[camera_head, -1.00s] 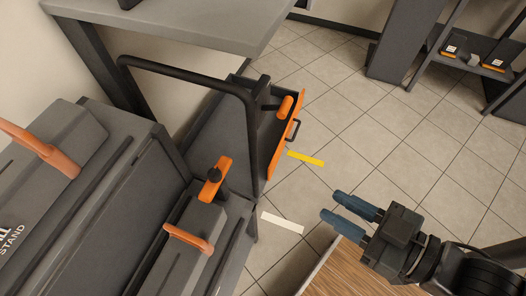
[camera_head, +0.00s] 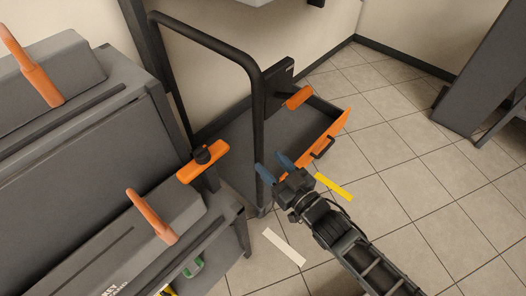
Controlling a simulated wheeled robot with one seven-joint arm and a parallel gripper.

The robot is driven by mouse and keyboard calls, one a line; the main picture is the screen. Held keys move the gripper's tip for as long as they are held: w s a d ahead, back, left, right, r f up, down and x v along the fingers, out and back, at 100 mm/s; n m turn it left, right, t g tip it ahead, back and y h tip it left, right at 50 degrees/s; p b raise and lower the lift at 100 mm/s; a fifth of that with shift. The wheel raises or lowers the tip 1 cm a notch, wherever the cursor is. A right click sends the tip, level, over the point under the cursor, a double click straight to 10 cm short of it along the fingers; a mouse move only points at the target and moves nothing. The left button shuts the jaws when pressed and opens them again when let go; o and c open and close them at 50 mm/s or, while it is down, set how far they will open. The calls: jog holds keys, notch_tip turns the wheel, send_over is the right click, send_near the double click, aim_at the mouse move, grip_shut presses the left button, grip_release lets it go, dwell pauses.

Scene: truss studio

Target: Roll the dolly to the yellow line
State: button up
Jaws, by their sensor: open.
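The dolly (camera_head: 207,37) is a dark flat cart with a tall black tube handle and an orange front edge holding a small black pull. It stands on the floor left of centre, beside the grey cabinet. The yellow line (camera_head: 334,186) is a short strip on the tiles just right of the dolly's orange edge. My gripper (camera_head: 275,166) is open, its two blue fingers pointing up-left. In the picture it lies just right of the handle's near upright, overlapping the dolly's deck. I cannot tell whether it touches the dolly. Part of the deck is hidden behind the gripper.
A white strip (camera_head: 284,247) lies on the floor nearer me. A grey cabinet (camera_head: 90,170) with orange-handled cases fills the left. A dark shelf unit (camera_head: 482,75) stands at the right back. The tiled floor (camera_head: 420,150) right of the yellow line is clear.

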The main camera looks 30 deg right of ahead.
aim_at(262, 154)
jog(key=shift+w+a, duration=0.25)
jog(key=shift+w, duration=1.65)
jog(key=shift+w+a, duration=0.2)
jog(key=shift+w, duration=1.7)
grip_shut()
